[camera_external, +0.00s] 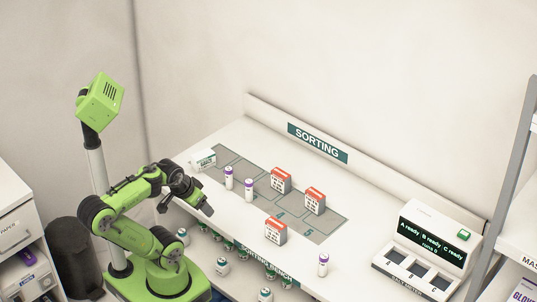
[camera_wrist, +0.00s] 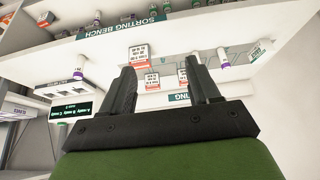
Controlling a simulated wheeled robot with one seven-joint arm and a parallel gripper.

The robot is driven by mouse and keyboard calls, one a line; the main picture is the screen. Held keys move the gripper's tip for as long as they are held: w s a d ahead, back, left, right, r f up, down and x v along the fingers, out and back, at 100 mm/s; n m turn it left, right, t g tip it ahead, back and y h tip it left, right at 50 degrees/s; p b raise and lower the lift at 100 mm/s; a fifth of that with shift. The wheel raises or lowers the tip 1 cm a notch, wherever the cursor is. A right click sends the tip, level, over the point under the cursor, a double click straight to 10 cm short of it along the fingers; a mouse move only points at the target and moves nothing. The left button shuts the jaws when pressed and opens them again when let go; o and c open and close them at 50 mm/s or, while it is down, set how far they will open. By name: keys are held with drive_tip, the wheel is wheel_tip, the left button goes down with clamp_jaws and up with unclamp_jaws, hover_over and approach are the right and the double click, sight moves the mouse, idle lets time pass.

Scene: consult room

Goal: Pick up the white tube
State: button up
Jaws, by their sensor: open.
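Three white tubes with purple caps stand upright on the bench. Two are close together on the left part of the grey marked area, a left tube (camera_external: 228,179) and a right tube (camera_external: 249,190). The third tube (camera_external: 323,266) stands alone near the front edge, towards the right. In the wrist view, which looks upside down, one tube shows at the left (camera_wrist: 79,69) and two at the right (camera_wrist: 222,56) (camera_wrist: 196,58). My gripper (camera_external: 207,209) is open and empty, apart from all the tubes, at the bench's front left. Its fingers (camera_wrist: 161,68) spread in the wrist view.
Red-and-white boxes (camera_external: 281,181) (camera_external: 315,201) (camera_external: 275,232) stand on or beside the grey area (camera_external: 327,226). A white box (camera_external: 203,159) is at its left end. A device with a screen (camera_external: 427,245) stands at the right. Several jars (camera_external: 222,267) sit below the bench.

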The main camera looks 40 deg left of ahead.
drive_tip(key=w+d+f+n+b, duration=0.1)
drive_tip(key=w+d+f+b, duration=0.4)
drive_tip(key=w+f, duration=0.4)
drive_tip(key=m+t+h, duration=0.4)
drive_tip(key=t, duration=0.4)
approach(322, 265)
drive_tip(key=shift+g, duration=0.4)
drive_tip(key=p+x, duration=0.1)
drive_tip(key=x, duration=0.2)
drive_tip(key=p+x, duration=0.1)
drive_tip(key=x, duration=0.3)
drive_tip(key=shift+w+a+p, duration=0.15)
drive_tip(key=shift+w+p, duration=0.25)
drive_tip(key=p+x, duration=0.1)
drive_tip(key=x, duration=0.5)
drive_tip(key=shift+r, duration=0.3)
drive_tip(key=c, duration=1)
